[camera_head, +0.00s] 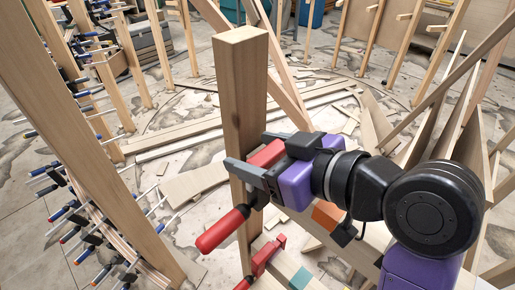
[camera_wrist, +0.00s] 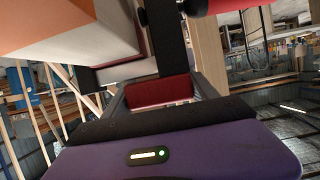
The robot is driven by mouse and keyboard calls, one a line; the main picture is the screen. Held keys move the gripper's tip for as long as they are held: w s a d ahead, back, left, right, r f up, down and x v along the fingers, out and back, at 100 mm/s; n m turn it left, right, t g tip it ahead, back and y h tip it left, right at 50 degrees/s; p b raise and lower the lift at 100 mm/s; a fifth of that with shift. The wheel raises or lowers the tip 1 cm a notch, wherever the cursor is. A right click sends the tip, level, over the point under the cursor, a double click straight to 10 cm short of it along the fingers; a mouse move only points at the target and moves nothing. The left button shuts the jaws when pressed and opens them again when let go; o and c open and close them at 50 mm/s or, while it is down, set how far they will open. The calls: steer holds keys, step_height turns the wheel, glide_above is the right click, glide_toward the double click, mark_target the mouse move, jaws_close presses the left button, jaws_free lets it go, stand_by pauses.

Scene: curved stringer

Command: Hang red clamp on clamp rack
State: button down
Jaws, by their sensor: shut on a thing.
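A red clamp's red part (camera_head: 268,154) sits between the grey fingers of my gripper (camera_head: 258,155), which is shut on it beside an upright wooden post (camera_head: 243,90). A red handle (camera_head: 222,230) juts out at the post's lower left and seems to belong to this clamp. In the wrist view the held red part (camera_wrist: 160,91) lies between the fingers, with a dark bar (camera_wrist: 166,38) rising from it. A second red clamp (camera_head: 264,254) sits lower, near the post's foot. I cannot tell which structure is the clamp rack.
Many blue-handled clamps (camera_head: 85,235) line a curved wooden piece at left. A thick slanted post (camera_head: 95,150) stands there. Loose boards (camera_head: 195,185) lie on the floor. An orange block (camera_head: 327,215) and a teal block (camera_head: 300,278) are below my arm. Slanted boards stand at right.

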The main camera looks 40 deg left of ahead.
mark_target(275, 158)
steer(key=shift+c, duration=1.4)
jaws_free()
steer(key=shift+r, duration=0.1)
steer(key=shift+o, duration=0.6)
steer(key=shift+b+v, duration=0.5)
steer(key=shift+v, duration=3.4)
